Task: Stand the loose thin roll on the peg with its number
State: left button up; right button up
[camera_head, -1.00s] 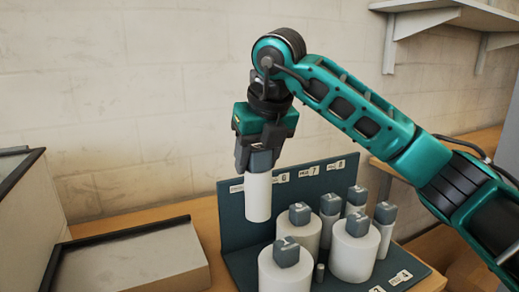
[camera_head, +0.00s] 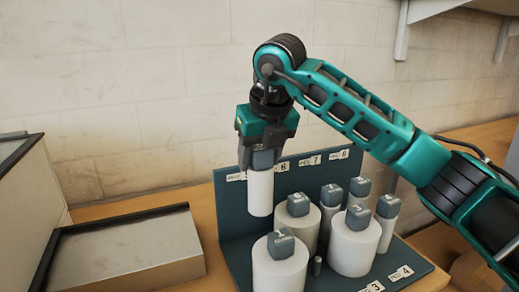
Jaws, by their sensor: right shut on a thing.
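My right gripper (camera_head: 264,150) is shut on the dark top block of a thin white roll (camera_head: 260,193). The roll hangs upright in front of the left part of the rack's back panel; I cannot read its number. The dark blue rack (camera_head: 236,215) has number labels, with 6, 7 and 8 on the back panel and 3 and 4 on the front edge. A label left of the 6 is partly covered and unreadable. Any peg beneath the held roll is hidden. My left gripper is not in view.
Thick white rolls (camera_head: 280,268) (camera_head: 354,248) stand at the front, another (camera_head: 298,226) behind them. A low grey tray-like box (camera_head: 125,250) lies left of the rack. A wall shelf (camera_head: 402,30) is above right.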

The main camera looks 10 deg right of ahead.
aim_at(260, 212)
notch_tip(260, 212, down, 9)
jog(key=b, duration=0.5)
jog(key=shift+r+b, duration=0.15)
jog(key=shift+b, duration=0.2)
jog(key=shift+f+b, duration=0.3)
jog(key=shift+f, duration=0.3)
jog(key=shift+f, duration=0.1)
jog(key=shift+f+b, duration=0.2)
jog(key=shift+b, duration=0.2)
jog(key=shift+f+b, duration=1.05)
jog(key=shift+f, duration=0.3)
jog(key=o, duration=1.1)
